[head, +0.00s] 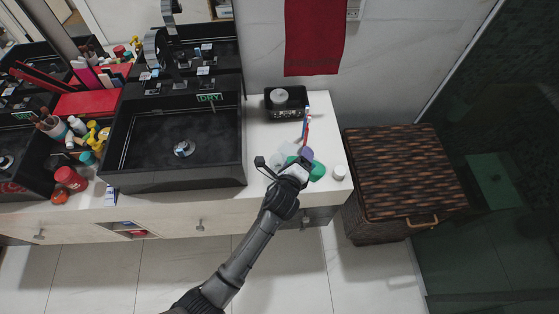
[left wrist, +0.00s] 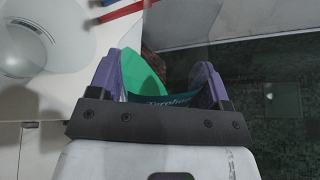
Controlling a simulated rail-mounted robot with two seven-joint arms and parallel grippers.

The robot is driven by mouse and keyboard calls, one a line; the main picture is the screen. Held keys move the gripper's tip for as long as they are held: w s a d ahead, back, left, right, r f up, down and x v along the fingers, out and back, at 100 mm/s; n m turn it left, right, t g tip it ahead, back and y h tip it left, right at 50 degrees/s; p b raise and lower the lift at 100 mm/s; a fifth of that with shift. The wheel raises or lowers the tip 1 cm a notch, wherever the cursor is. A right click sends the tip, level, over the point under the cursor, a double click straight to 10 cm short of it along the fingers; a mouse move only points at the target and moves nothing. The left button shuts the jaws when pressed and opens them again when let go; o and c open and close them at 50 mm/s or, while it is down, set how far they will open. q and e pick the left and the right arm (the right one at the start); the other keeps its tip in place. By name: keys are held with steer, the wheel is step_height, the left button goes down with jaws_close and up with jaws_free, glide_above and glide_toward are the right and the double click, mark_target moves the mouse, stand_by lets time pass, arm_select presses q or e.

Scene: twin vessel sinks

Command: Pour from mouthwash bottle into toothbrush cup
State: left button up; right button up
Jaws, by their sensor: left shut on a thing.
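My left gripper (head: 305,156) is at the front right of the white counter, shut on the green mouthwash bottle (head: 318,171). In the left wrist view the bottle (left wrist: 143,75) sits between the purple fingers, with part of a dark label showing; the gripper hides much of it. A clear cup (head: 288,149), likely the toothbrush cup, stands just left of the gripper. It also shows at the upper left of the left wrist view (left wrist: 28,45). Red and blue toothbrushes (head: 306,124) show just behind the gripper; their lower ends are hidden. My right gripper is out of view.
A small white round item (head: 340,172) stands right of the bottle, near the counter's edge. A black tray (head: 287,111) is behind. The black sink (head: 172,180) lies left, a woven hamper (head: 400,170) right. Some bare counter shows between sink and cup.

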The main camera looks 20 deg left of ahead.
arm_select(q)
steer(key=shift+r, duration=0.15)
stand_by(0.4)
steer(key=shift+n, duration=0.3)
steer(key=shift+d, duration=0.1)
steer(key=shift+b, duration=0.35)
stand_by(0.7)
steer(key=shift+n+h, duration=0.3)
steer(key=shift+n, duration=0.1)
steer(key=shift+b, duration=0.3)
stand_by(0.3)
steer(key=shift+n, duration=0.3)
steer(key=shift+d+f, duration=0.1)
steer(key=shift+f, duration=0.1)
stand_by(0.6)
steer(key=shift+n+h, duration=0.3)
stand_by(0.4)
